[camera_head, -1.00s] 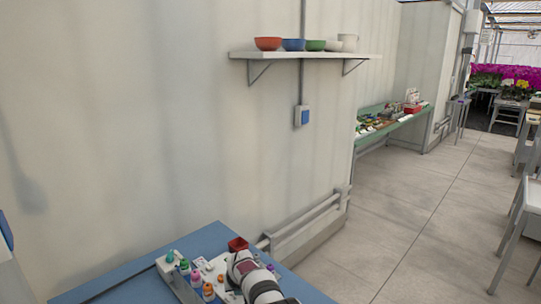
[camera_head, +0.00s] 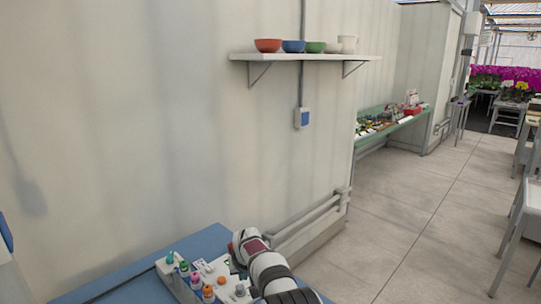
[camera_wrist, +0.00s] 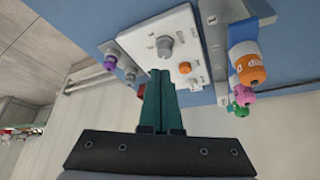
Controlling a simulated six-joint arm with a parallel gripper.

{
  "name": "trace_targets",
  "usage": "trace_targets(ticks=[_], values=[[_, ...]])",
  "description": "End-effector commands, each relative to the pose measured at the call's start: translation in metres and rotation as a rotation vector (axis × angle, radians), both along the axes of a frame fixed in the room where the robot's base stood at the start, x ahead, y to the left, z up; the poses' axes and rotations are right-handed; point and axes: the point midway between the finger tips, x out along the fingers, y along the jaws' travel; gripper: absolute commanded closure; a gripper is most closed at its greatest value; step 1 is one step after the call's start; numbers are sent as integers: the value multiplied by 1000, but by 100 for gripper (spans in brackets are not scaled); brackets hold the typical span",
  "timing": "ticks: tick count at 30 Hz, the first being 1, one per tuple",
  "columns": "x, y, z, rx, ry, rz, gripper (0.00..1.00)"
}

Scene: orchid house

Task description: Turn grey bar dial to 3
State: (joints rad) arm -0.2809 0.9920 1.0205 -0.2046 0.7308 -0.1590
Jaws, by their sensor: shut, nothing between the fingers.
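In the wrist view, a white panel (camera_wrist: 178,30) carries a grey dial (camera_wrist: 165,47) and an orange knob (camera_wrist: 185,67). The dial's setting is too small to read. My gripper (camera_wrist: 160,76) has its two dark green fingers together, with nothing between them. Its tips lie just below the grey dial in the picture, close to the orange knob; I cannot tell whether they touch the panel. In the head view, the orange knob (camera_head: 221,280) and part of the panel show beside my arm, and my fingers cannot be made out.
A purple knob (camera_wrist: 110,62) and a grey knob (camera_wrist: 130,75) sit on a bracket beside the panel. Bottles with orange (camera_wrist: 250,73), pink and green tops stand on the other side. All are on a blue table (camera_head: 125,275) against a wall. A shelf (camera_head: 305,57) holds bowls.

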Motion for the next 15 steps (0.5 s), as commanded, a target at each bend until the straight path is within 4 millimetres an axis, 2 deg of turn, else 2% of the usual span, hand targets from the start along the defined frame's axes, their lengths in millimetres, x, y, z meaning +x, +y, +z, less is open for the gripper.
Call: trace_targets(ticks=[2, 12, 15], values=[[2, -5, 0, 0, 1, 0, 100], [1, -5, -53, -1, 2, 1, 100], [1, -5, -63, -1, 1, 2, 100]])
